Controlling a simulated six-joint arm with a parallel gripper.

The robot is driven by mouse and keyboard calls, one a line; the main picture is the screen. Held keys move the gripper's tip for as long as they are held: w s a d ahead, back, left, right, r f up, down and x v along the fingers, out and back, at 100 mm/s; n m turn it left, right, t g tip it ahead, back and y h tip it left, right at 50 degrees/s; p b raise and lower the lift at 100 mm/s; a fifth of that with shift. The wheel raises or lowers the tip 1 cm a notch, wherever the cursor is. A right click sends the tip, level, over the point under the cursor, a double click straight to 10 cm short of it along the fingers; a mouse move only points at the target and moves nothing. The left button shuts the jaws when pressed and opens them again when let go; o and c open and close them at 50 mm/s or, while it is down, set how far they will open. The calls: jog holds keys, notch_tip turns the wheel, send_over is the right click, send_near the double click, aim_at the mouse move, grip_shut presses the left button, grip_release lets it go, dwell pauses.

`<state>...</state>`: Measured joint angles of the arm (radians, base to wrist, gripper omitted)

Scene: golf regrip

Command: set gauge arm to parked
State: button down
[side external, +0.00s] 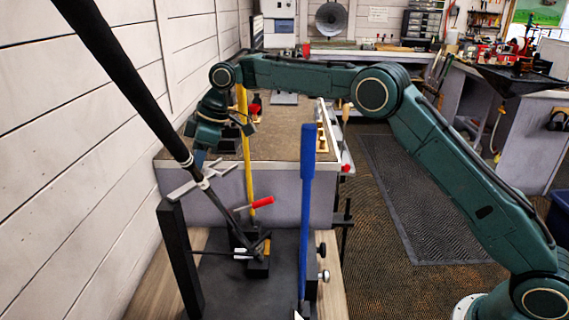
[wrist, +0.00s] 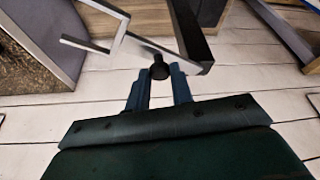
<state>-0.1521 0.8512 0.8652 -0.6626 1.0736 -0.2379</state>
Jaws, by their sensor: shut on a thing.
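The gauge arm appears to be the light metal bar (side external: 190,186) beside the black club grip in the side view; its frame-like end (wrist: 95,47) shows in the wrist view. A bar runs from that end towards a black post (wrist: 188,30). My gripper (wrist: 160,78) points at it with both blue fingers closed around a small black knob (wrist: 159,67). In the side view my gripper (side external: 200,160) is just above the bar, and the knob is hidden there. I cannot tell how the knob joins the bar.
A black club grip (side external: 120,75) slants up left, close to my gripper. A yellow shaft (side external: 246,150) and a blue upright shaft (side external: 306,200) stand nearby. The white plank wall (side external: 60,170) is near on the left.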

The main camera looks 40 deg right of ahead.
jog(key=shift+w, duration=0.15)
dwell(0.4)
jog(key=c, duration=1.2)
grip_release()
jog(key=shift+c, duration=0.2)
jog(key=shift+v, duration=1.5)
jog(key=s+d, duration=0.6)
jog(key=d, duration=0.4)
jog(key=shift+d, duration=0.2)
